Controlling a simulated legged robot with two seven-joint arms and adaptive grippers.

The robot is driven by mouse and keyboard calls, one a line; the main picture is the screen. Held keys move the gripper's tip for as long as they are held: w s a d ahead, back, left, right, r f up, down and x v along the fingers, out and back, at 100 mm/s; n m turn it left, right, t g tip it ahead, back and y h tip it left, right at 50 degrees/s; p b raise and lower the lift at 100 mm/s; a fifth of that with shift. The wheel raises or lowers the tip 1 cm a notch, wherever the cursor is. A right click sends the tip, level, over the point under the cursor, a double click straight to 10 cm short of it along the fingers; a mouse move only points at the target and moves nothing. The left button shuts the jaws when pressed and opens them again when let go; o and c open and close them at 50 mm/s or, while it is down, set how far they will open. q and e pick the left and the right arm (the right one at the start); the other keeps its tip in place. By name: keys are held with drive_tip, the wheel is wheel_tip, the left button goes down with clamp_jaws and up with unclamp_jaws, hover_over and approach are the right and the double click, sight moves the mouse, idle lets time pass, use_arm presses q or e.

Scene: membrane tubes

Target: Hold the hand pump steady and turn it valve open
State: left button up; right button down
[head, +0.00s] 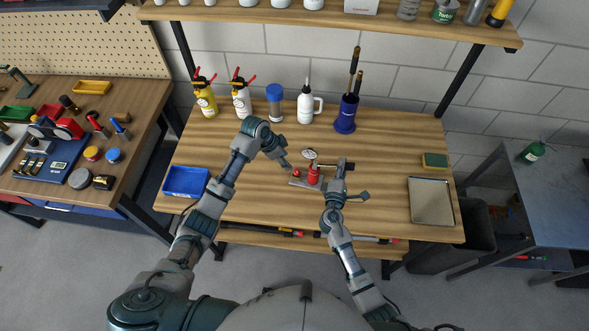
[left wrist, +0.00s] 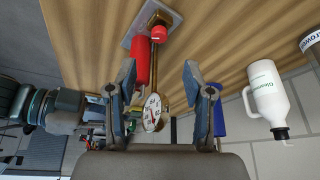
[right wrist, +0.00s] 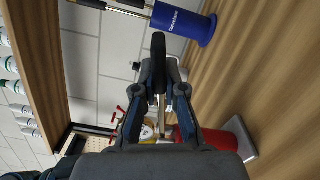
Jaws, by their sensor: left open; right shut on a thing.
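The hand pump has a red cylinder (head: 314,175) on a grey base plate (head: 299,182) near the middle of the workbench. Its round white gauge (head: 309,153) stands behind it, and a black-ended handle reaches to the right. A red valve knob (left wrist: 159,33) sits beside the cylinder. My left gripper (head: 287,166) is open and empty just left of the pump; in the left wrist view the cylinder (left wrist: 143,62) and gauge (left wrist: 152,114) lie beyond its fingers. My right gripper (right wrist: 162,78) is shut on the black handle (right wrist: 158,50); its fingers partly hide the handle.
Two spray bottles (head: 205,97), a blue-capped jar (head: 274,102), a white bottle (head: 305,105) and a blue holder (head: 346,115) stand behind. A blue tray (head: 185,181) lies left; a metal tray (head: 431,202) and sponge (head: 434,160) lie right. The bench around the pump is clear.

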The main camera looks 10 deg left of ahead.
sight(296, 171)
use_arm(q)
drive_tip(key=x, duration=0.9)
drive_tip(key=shift+f, duration=0.3)
clamp_jaws()
